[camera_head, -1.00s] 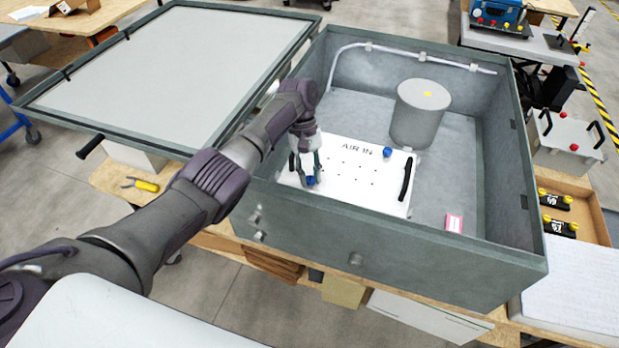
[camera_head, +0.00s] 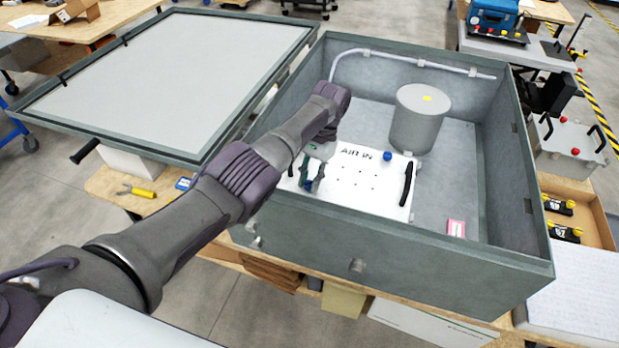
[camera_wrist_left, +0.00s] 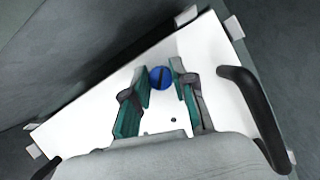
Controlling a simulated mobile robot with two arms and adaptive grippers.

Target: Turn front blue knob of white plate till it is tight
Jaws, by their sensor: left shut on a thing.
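The white plate (camera_head: 345,200) marked "AIR IN" lies inside the open grey case, with a black handle on its right side. My left gripper (camera_head: 311,186) points down at the plate's front left part. In the left wrist view, the front blue knob (camera_wrist_left: 160,77) sits between the two green-padded fingertips of my left gripper (camera_wrist_left: 159,70), which is shut on it. A dark slot crosses the knob's top. In the head view the fingers mostly hide this knob. The other blue knob (camera_head: 387,156) stands at the plate's back edge, untouched. My right gripper is out of view.
The grey case wall (camera_head: 390,245) stands around the plate. A grey cylinder (camera_head: 420,120) is behind the plate, and a pink-and-white block (camera_head: 456,228) lies to its right. The case lid (camera_head: 170,80) lies at the left. Yellow-handled pliers (camera_head: 137,192) lie on the bench.

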